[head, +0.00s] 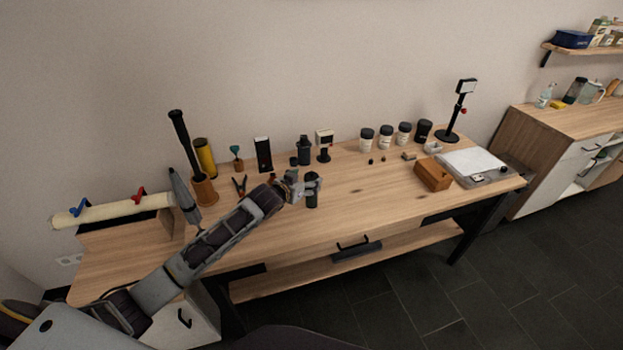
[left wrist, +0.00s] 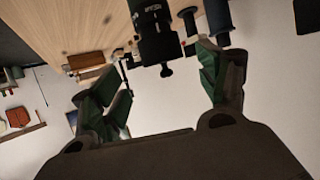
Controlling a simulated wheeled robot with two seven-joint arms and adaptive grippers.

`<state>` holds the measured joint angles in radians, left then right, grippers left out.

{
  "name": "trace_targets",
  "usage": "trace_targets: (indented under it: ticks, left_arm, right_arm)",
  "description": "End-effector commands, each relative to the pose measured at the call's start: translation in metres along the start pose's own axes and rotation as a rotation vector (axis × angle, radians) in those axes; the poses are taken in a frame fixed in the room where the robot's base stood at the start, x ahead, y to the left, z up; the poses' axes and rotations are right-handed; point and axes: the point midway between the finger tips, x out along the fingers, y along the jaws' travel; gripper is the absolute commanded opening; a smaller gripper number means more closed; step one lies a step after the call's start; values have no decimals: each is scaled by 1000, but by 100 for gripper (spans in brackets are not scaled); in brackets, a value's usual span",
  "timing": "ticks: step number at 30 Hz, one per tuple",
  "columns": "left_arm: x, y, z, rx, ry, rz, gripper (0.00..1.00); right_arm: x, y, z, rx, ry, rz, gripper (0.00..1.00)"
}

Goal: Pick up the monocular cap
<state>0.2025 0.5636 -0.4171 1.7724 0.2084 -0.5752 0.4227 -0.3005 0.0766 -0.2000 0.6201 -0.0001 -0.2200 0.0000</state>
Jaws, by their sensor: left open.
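A dark upright cylinder (head: 312,196), which looks like the monocular, stands on the wooden table (head: 360,205) near its front. I cannot make out its cap as a separate part. My left gripper (head: 311,181) is at the cylinder's upper end and partly covers it. In the left wrist view a black cylindrical body with a narrow knob (left wrist: 155,35) shows between and beyond the open fingers of my left gripper (left wrist: 163,88). Nothing is visibly clamped; I cannot tell whether a finger touches it. My right gripper is not in view.
A dark bottle (head: 304,150) and a small white-faced device (head: 324,141) stand behind. Several dark-lidded jars (head: 385,137) line the back right. A wooden box (head: 432,176) and a phone-like black stand (head: 263,155) are also there.

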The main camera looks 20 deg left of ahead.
Motion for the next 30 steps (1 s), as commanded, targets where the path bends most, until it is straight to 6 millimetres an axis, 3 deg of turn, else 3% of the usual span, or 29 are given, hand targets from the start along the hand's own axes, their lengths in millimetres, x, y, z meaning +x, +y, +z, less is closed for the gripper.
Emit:
trace_targets:
  ticks: [15, 30]
  left_arm:
    - [37, -5, 0, 0, 0, 0, 75]
    - [42, -5, 1, 0, -1, 0, 75]
  right_arm:
    - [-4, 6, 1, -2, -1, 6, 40]
    - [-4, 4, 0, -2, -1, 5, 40]
